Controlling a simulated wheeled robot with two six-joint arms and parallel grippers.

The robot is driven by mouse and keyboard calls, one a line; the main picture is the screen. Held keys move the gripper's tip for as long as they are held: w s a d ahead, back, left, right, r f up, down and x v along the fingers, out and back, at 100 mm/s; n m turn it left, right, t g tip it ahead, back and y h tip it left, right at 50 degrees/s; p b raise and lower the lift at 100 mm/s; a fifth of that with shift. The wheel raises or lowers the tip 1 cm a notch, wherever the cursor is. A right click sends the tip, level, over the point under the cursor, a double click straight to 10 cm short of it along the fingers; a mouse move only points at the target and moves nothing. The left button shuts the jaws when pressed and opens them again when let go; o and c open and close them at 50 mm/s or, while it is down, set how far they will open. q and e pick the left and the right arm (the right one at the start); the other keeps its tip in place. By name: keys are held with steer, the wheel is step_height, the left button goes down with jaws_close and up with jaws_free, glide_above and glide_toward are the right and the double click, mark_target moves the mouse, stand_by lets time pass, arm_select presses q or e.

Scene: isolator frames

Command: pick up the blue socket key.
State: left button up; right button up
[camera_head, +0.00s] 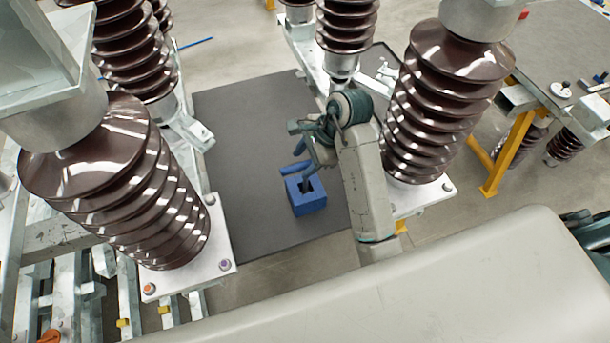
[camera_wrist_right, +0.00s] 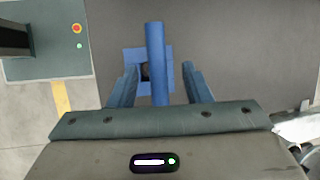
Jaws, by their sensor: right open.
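The blue socket key (camera_head: 293,169) shows in the head view as a blue bar at the blue block (camera_head: 311,205) on the dark mat. In the right wrist view the key (camera_wrist_right: 155,50) is a long bar running up the picture over the block (camera_wrist_right: 133,57), which has a dark hole. My right gripper (camera_head: 308,158) is above the block and key. In the right wrist view its blue fingers (camera_wrist_right: 158,70) are apart, one on each side of the key, with gaps visible. The key's lower part is hidden. My left gripper is not in view.
Brown ribbed insulators (camera_head: 120,190) stand left, and another (camera_head: 440,100) stands close right of my right arm. A further insulator (camera_head: 345,30) is behind. The dark mat (camera_head: 240,120) is mostly clear. A grey table (camera_head: 570,40) with small parts is at right.

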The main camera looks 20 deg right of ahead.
mark_target(298, 170)
steer(key=shift+b+x, duration=0.4)
steer(key=shift+x, duration=0.45)
steer(key=shift+p+x, duration=0.9)
steer(key=shift+p, duration=0.15)
steer(key=shift+f, duration=0.4)
steer(key=shift+a+f, duration=0.1)
steer(key=shift+f, duration=0.1)
jaws_close()
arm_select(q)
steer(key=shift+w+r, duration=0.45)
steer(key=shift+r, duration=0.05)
